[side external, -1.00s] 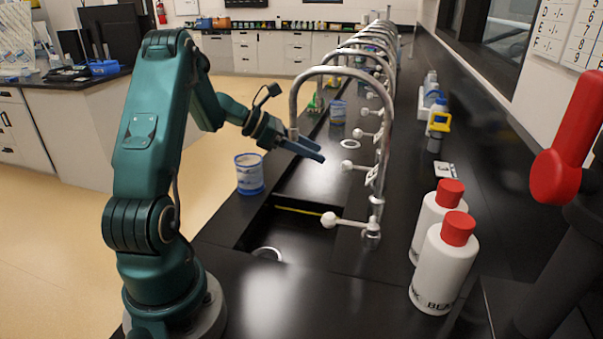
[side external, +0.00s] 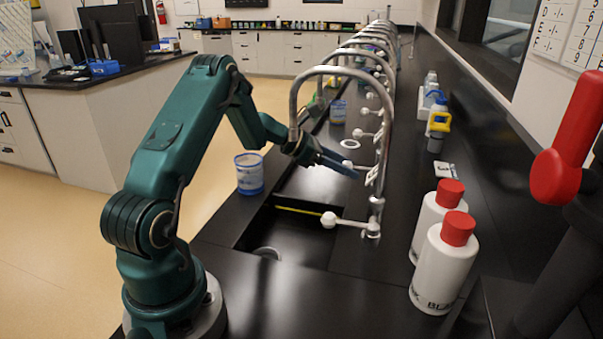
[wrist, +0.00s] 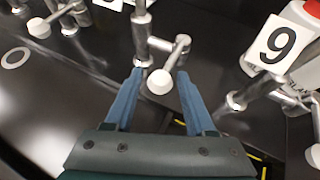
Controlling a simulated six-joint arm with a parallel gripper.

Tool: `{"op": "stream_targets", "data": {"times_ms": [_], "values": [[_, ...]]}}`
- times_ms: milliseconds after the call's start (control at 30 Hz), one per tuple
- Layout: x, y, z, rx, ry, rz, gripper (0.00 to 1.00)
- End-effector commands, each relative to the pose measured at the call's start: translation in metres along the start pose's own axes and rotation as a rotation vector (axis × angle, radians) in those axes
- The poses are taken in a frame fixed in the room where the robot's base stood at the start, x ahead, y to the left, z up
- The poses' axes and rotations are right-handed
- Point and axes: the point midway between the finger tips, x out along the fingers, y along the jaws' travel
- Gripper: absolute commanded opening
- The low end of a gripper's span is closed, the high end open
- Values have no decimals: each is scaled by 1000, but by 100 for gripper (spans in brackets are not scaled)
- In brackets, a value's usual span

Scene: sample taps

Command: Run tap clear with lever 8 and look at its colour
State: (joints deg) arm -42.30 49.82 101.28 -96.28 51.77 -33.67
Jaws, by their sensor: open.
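My gripper (side external: 354,174) is open, reaching over the sink edge towards the row of taps. In the wrist view its two blue fingers (wrist: 161,74) are on either side of a lever with a white round knob (wrist: 160,82). The knob is between the fingertips, with a gap visible on each side. This lever joins a metal tap post (wrist: 141,35); its own number is not readable. A tag with 9 (wrist: 278,43) stands at the neighbouring tap on the right. In the side view the lever's white knob (side external: 347,164) shows just beside the fingers. Tap water is not visible.
The nearest arched tap (side external: 330,72) rises over my gripper. Its white lever (side external: 330,220) lies nearer the camera, above the dark sink. A blue-white cup (side external: 250,174) stands left of the sink. White bottles with red caps (side external: 447,250) stand at right.

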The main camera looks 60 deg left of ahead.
Motion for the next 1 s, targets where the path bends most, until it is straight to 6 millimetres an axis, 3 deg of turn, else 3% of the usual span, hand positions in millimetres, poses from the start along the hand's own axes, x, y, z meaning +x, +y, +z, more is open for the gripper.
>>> {"op": "stream_targets", "data": {"times_ms": [367,1000], "values": [[0,-5,1,-2,-1,-1,55],[0,-60,0,0,0,-4,55]]}}
